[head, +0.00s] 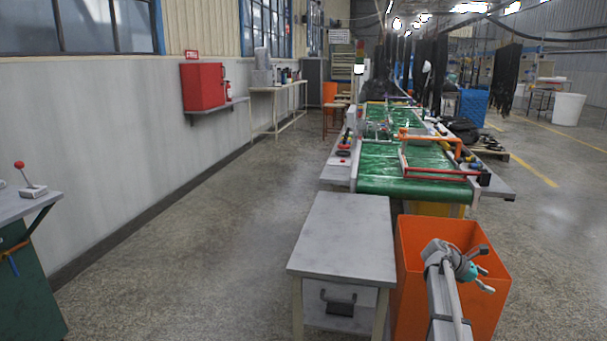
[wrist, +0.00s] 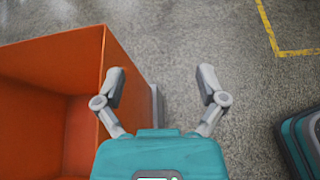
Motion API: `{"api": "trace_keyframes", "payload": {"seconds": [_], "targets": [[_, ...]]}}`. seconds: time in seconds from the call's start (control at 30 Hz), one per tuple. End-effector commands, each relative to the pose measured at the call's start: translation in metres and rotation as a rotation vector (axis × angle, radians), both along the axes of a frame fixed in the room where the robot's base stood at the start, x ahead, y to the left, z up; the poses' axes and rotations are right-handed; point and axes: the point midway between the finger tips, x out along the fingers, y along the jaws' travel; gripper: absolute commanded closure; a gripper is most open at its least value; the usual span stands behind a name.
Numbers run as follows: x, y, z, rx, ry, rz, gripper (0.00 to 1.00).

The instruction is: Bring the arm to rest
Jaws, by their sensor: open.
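My gripper (head: 484,278) shows in the head view at the lower right, at the end of my arm and in front of the orange bin. In the wrist view my gripper (wrist: 160,88) has its two fingers spread wide apart with nothing between them. Grey floor shows beyond the fingertips. The orange bin (wrist: 55,52) lies on the left of the wrist view, its rim passing close to the left finger. In the head view the orange bin (head: 408,270) stands open beside a grey table.
The grey table (head: 345,235) with a drawer stands left of the bin. A green conveyor (head: 405,190) with an orange-red frame lies behind. A bench with a red-knobbed lever (head: 30,182) is at far left. Open floor (head: 200,260) lies between them; more floor is clear at right.

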Motion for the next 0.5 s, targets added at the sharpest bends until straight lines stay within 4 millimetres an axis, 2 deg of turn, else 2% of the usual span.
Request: {"api": "trace_keyframes", "payload": {"seconds": [0.27, 0.47, 0.5], "targets": [[-0.013, 0.040, -0.017, 0.077, -0.153, -0.047, 0.10], [-0.030, 0.087, -0.037, 0.178, -0.322, -0.122, 0.10], [-0.035, 0.101, -0.042, 0.206, -0.366, -0.147, 0.10]]}}
